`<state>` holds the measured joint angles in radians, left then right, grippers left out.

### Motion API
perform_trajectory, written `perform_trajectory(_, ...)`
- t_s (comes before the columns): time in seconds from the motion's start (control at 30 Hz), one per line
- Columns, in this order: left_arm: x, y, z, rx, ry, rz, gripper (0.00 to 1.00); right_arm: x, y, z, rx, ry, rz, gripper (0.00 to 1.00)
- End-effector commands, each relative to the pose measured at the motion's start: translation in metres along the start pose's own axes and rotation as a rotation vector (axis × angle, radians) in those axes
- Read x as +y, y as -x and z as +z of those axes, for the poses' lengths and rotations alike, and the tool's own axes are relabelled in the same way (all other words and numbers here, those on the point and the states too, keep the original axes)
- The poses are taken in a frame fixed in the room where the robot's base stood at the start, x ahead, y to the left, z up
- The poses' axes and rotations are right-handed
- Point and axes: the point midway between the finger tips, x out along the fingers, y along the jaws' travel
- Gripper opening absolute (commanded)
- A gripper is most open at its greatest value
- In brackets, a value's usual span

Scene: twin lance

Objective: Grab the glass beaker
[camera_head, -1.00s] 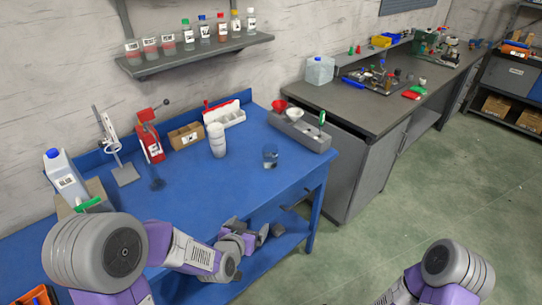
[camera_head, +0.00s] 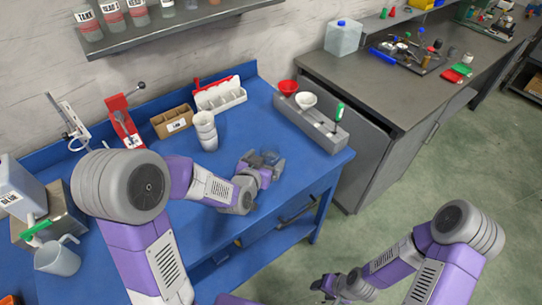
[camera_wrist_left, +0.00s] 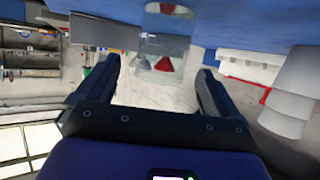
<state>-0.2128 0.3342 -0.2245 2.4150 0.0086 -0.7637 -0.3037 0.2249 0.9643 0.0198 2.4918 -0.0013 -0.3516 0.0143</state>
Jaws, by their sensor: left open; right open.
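The clear glass beaker (camera_head: 271,156) stands on the blue table, right of the stacked white cups, partly hidden by my left gripper (camera_head: 262,166). In the left wrist view, the beaker (camera_wrist_left: 165,42) appears upside down, in line with the gap between the two dark fingers of my open left gripper (camera_wrist_left: 160,68). The fingers are on either side of that line and not closed on the glass. I cannot tell how far the beaker reaches between them. My right gripper (camera_head: 328,286) is open and empty, low over the floor, away from the table.
Stacked white cups (camera_head: 206,131) stand just left of the beaker. A grey holder (camera_head: 312,123) with red and white funnels lies behind it, at the table's right end. A white bin (camera_head: 220,95) and a cardboard box (camera_head: 172,121) line the back. A shelf (camera_head: 160,32) overhangs the left.

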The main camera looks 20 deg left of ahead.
Motion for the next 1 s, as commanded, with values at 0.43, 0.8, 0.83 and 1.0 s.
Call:
perform_trajectory(0.43, -0.002, -0.049, 0.005, 0.0, 0.0, 0.0, 0.94, 0.004, -0.011, -0.001, 0.001, 0.0, 0.0, 0.52)
perform_trajectory(0.8, -0.002, -0.048, 0.005, 0.0, 0.0, 0.0, 0.64, 0.004, -0.01, -0.001, 0.001, 0.0, 0.0, 0.52)
perform_trajectory(0.83, -0.002, -0.048, 0.005, 0.0, 0.0, 0.0, 0.59, 0.004, -0.01, -0.001, 0.002, 0.0, 0.0, 0.52)
perform_trajectory(1.0, -0.002, -0.048, 0.005, 0.0, 0.0, 0.0, 0.33, 0.004, -0.01, -0.001, 0.001, 0.0, 0.0, 0.52)
